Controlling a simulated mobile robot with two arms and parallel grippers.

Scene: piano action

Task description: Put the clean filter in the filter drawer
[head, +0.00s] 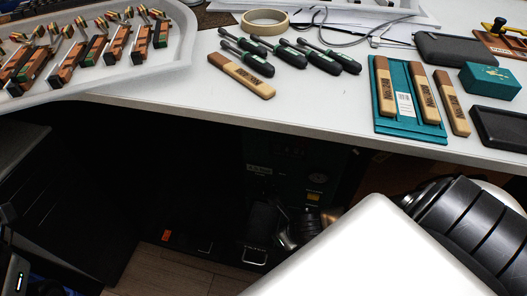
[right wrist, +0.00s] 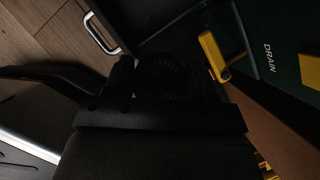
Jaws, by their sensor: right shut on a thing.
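In the right wrist view, my right gripper (right wrist: 165,88) is shut on a dark, round, ribbed thing (right wrist: 164,70), which looks like the clean filter; it is dim, and its clean or dirty state cannot be told. A dark drawer-like front with a silver handle (right wrist: 101,33) shows beyond it; the handle also shows low under the table in the head view (head: 254,256). Shadow hides whether this drawer is open. In the head view, my right arm reaches down under the table, and the gripper's grip is too dark to make out. My left gripper is not in view.
A dark green machine (head: 331,165) with a dial and a yellow label stands under the table. A yellow handle (right wrist: 213,56) and the word DRAIN show beside my right gripper. The white tabletop (head: 180,80) above holds screwdrivers, wooden blocks and a tray of piano parts.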

